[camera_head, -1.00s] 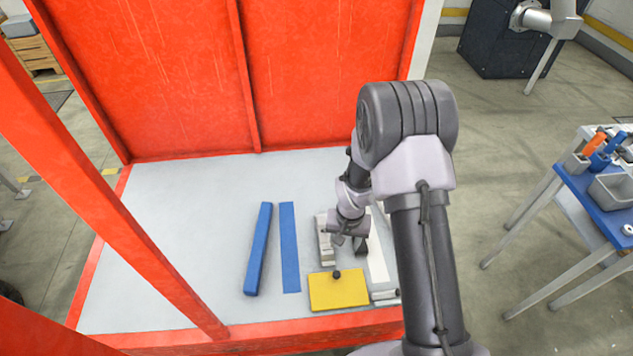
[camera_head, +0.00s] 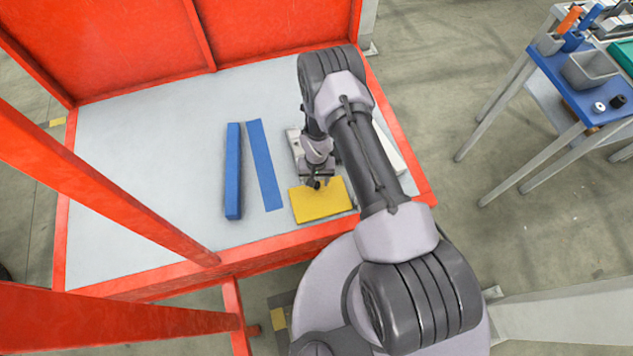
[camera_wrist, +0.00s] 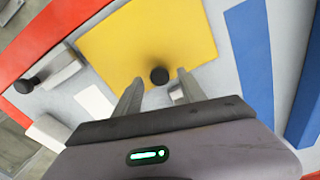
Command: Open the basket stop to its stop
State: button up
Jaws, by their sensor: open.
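A flat yellow plate (camera_head: 322,205) with a black round knob lies near the front edge of the grey deck; I cannot tell if it is the basket stop. In the wrist view the yellow plate (camera_wrist: 120,48) fills the top middle, its knob (camera_wrist: 159,75) near its lower edge. My gripper (camera_head: 317,183) is over the plate's far edge. In the wrist view my gripper (camera_wrist: 160,80) is open, its fingers on either side of the knob with gaps visible. Whether they are level with the knob cannot be told.
A raised blue bar (camera_head: 233,170) and flat blue strip (camera_head: 265,165) lie left of the plate. A second black knob (camera_wrist: 25,84) beside a grey block (camera_wrist: 60,68) shows in the wrist view. Red posts (camera_head: 110,190) frame the left; a blue-topped table (camera_head: 565,85) stands right.

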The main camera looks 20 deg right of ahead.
jog(key=shift+f, duration=0.1)
grip_shut()
dwell(1.4)
